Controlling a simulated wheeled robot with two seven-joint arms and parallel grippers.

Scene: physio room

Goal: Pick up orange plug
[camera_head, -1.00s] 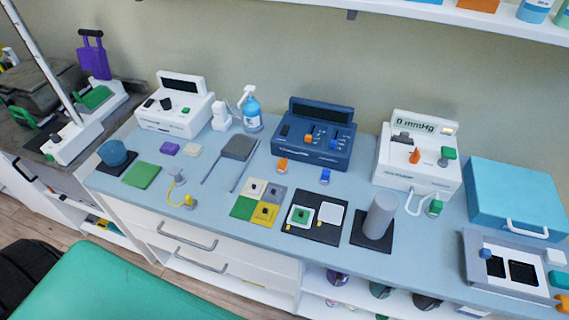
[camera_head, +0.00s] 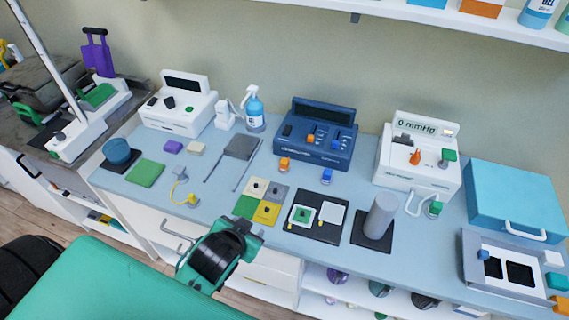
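The small orange plug (camera_head: 285,164) stands on the blue-grey counter, just in front of the dark blue device (camera_head: 315,137). A blue plug (camera_head: 327,176) stands to its right. My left gripper (camera_head: 243,228) is at the counter's front edge, below and left of the orange plug and well apart from it. The wrist is green and black. The fingers are dark and foreshortened, so I cannot tell whether they are open. Nothing is clearly seen in them. My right gripper is not in view.
Between them lie colored square pads (camera_head: 266,212) and a black mat with two framed squares (camera_head: 315,217). A grey cylinder (camera_head: 380,215) stands on the right, near the mmHg device (camera_head: 417,158). A grey pad with two rods (camera_head: 240,147) lies left of the plug.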

